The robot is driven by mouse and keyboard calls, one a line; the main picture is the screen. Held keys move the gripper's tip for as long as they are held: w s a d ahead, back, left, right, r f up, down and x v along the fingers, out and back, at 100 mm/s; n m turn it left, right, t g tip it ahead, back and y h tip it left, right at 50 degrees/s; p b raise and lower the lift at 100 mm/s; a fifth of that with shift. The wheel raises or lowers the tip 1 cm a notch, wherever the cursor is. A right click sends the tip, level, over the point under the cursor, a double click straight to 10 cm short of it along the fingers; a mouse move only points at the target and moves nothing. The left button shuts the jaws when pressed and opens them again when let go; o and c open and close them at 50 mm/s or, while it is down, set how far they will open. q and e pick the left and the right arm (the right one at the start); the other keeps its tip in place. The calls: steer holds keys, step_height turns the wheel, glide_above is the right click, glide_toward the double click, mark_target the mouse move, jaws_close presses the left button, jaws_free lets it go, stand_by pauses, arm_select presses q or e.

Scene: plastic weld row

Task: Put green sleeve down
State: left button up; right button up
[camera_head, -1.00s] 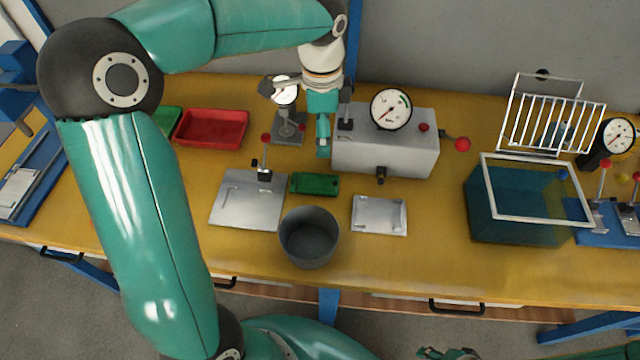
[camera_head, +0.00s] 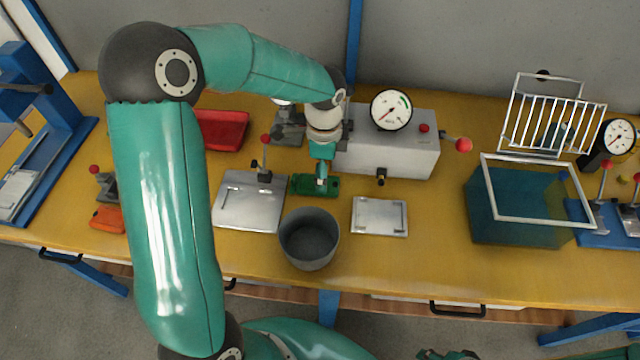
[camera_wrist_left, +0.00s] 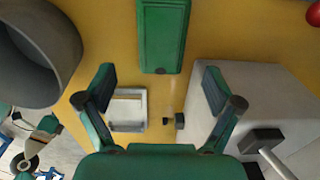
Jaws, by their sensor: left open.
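My left gripper (camera_head: 321,176) hangs over the small green tray (camera_head: 303,187) in the head view and partly covers it. In the left wrist view the two fingers of this gripper (camera_wrist_left: 165,90) are spread wide with nothing between them. The green tray (camera_wrist_left: 162,35) lies beyond the fingers at the top of that view. I cannot make out a separate green sleeve in either view. A small part of my right gripper (camera_head: 448,354) seems to show at the bottom edge of the head view; its fingers cannot be read.
A dark grey bin (camera_head: 309,240) stands just in front of the green tray. A metal plate with a clamp (camera_head: 245,205) is left, a shallow metal tray (camera_head: 379,216) right, and a gauge box (camera_head: 390,150) behind right. Bare bench lies before the blue-green tank (camera_head: 520,210).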

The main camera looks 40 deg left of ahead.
arm_select(q)
step_height(320, 180, down, 5)
steer(key=shift+w+a+r, duration=0.1)
steer(key=shift+w+a, duration=0.05)
steer(key=c, duration=1.4)
steer(key=shift+o, duration=0.2)
steer(key=shift+r, duration=0.1)
